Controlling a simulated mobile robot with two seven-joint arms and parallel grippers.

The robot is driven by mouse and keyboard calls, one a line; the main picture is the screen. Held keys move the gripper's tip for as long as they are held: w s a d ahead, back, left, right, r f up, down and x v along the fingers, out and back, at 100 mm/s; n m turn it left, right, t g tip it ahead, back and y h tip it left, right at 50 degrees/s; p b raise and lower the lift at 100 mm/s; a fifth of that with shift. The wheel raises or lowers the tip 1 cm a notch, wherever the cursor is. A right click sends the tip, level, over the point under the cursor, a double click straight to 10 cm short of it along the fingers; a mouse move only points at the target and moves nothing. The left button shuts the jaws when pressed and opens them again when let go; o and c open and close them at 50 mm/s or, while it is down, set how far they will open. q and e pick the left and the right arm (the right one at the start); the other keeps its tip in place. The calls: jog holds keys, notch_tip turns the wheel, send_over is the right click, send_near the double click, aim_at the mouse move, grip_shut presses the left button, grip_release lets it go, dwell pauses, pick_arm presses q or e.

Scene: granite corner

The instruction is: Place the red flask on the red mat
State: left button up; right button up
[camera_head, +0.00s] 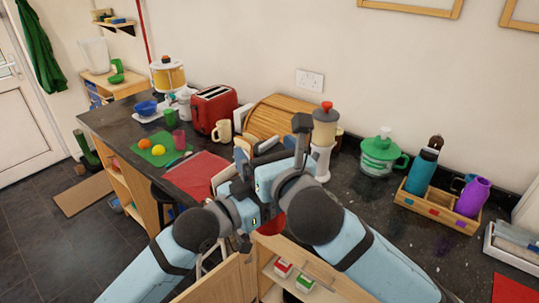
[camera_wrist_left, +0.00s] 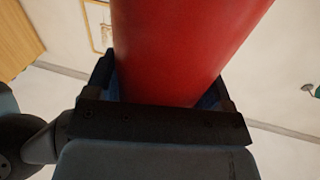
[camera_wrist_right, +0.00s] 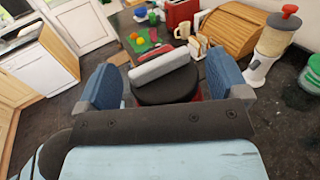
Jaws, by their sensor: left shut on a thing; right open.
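The red flask (camera_wrist_left: 185,45) fills the middle of the left wrist view, between the fingers of my left gripper (camera_wrist_left: 165,85), which is shut on it. In the head view the flask is mostly hidden behind my crossed arms; a red patch (camera_head: 272,223) below the grippers looks like part of it. My right gripper (camera_wrist_right: 165,82) is open, and a dark round top with red beneath it, probably the flask's cap, shows between its fingers. I cannot tell if they touch. The red mat (camera_head: 200,172) lies on the dark counter at the left, partly behind my arms.
A toaster (camera_head: 214,107), a cream mug (camera_head: 222,131) and a bread bin (camera_head: 275,115) stand behind. A wooden caddy (camera_head: 440,206) with bottles is at right.

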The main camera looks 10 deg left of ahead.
jog(key=c, duration=1.2)
pick_arm(q)
jog(key=o, duration=1.1)
pick_arm(e)
jog(key=shift+s, duration=0.1)
jog(key=shift+c, duration=0.6)
